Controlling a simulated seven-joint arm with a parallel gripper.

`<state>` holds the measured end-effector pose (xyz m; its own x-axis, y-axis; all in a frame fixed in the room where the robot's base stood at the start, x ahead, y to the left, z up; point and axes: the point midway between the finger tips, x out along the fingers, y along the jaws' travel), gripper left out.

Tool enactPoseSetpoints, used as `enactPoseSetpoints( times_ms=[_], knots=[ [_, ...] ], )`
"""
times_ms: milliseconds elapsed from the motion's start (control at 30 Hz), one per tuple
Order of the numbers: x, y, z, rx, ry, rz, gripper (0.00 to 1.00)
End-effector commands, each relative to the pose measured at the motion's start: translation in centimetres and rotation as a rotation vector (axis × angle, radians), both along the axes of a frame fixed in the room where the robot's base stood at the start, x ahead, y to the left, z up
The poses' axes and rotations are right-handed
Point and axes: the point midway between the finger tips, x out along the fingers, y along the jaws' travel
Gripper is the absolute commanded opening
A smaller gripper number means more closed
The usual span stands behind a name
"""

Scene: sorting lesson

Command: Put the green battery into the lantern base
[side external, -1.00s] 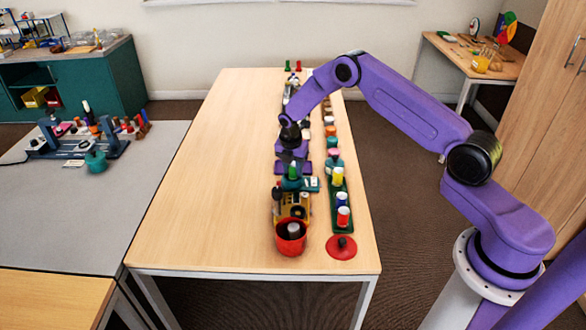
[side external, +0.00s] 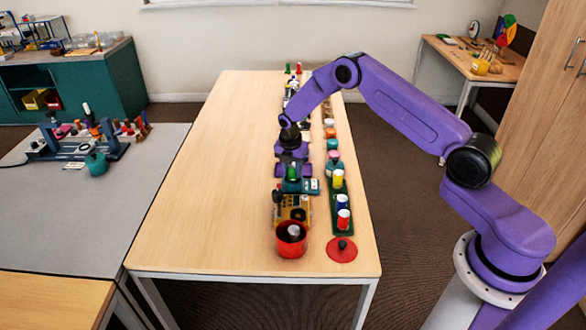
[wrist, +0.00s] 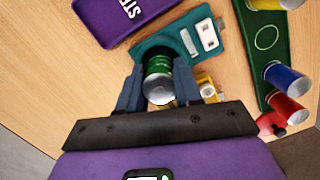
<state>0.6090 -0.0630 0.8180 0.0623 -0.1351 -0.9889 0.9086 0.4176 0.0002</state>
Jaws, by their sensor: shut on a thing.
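The green battery (wrist: 157,66) is between the two fingers of my gripper (wrist: 159,76), which is shut on it. Its silver end faces the wrist camera. In the side external view the green battery (side external: 292,172) shows below the gripper, over the teal base. This teal base (wrist: 177,40), which looks like the lantern base, has a round dark part and a white switch panel. It also shows in the side external view (side external: 313,186). The battery's far end overlaps the round part; I cannot tell whether it is inside or just above.
A green rack (wrist: 266,38) with an empty ringed spot holds yellow, blue and red batteries at right. A purple lettered tray (wrist: 98,20) lies close by. A yellow device (side external: 290,208), red pot (side external: 291,248) and red lid (side external: 341,251) stand nearer. The table's left half is clear.

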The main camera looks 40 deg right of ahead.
Motion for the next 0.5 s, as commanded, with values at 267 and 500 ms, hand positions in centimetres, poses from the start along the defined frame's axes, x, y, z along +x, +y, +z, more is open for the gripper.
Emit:
enactPoseSetpoints(
  times_ms=[267, 500],
  knots=[
    [0.03, -0.04, -0.24, 0.000, 0.000, -0.001, 0.00],
    [0.04, -0.03, -0.64, 0.000, -0.001, -0.001, 0.00]
  ],
)
